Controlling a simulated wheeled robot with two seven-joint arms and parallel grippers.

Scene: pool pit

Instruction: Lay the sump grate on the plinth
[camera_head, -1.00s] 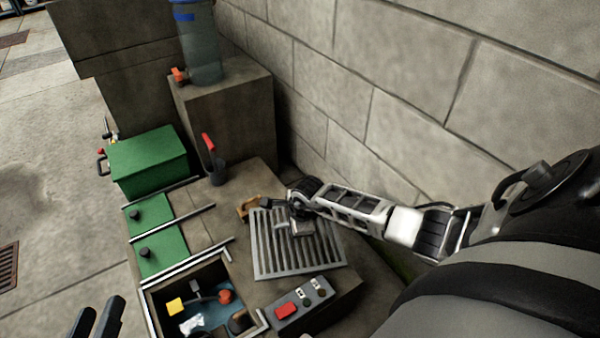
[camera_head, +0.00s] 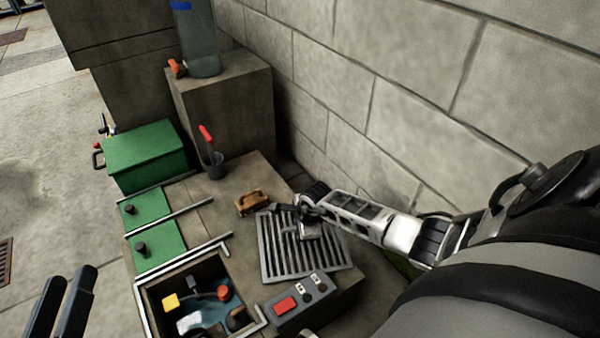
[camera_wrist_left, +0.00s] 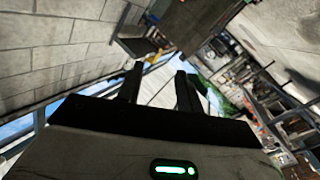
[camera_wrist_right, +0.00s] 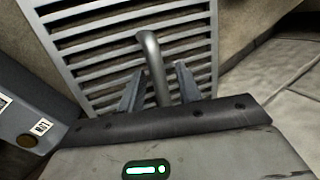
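The sump grate (camera_head: 278,262) is a grey slatted metal panel with a raised bar handle (camera_wrist_right: 148,45). It is over a low stone block (camera_head: 345,288), which looks like the plinth, beside the open pit. I cannot tell whether it rests on the stone or hangs just above. My right gripper (camera_head: 305,222) is at the handle. In the right wrist view, its fingers (camera_wrist_right: 160,88) are on both sides of the handle, closed about it. My left gripper (camera_head: 62,300) is open and empty at the lower left; its fingers also show apart in the left wrist view (camera_wrist_left: 158,85).
The open pit (camera_head: 145,300) holds a yellow block, an orange-red part and water. A control box (camera_head: 297,300) stands close by the grate's near edge. A brown brush (camera_head: 252,203), a cup (camera_head: 214,166) with a red-handled tool, and a green box (camera_head: 147,155) stand farther back. The wall is close right.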

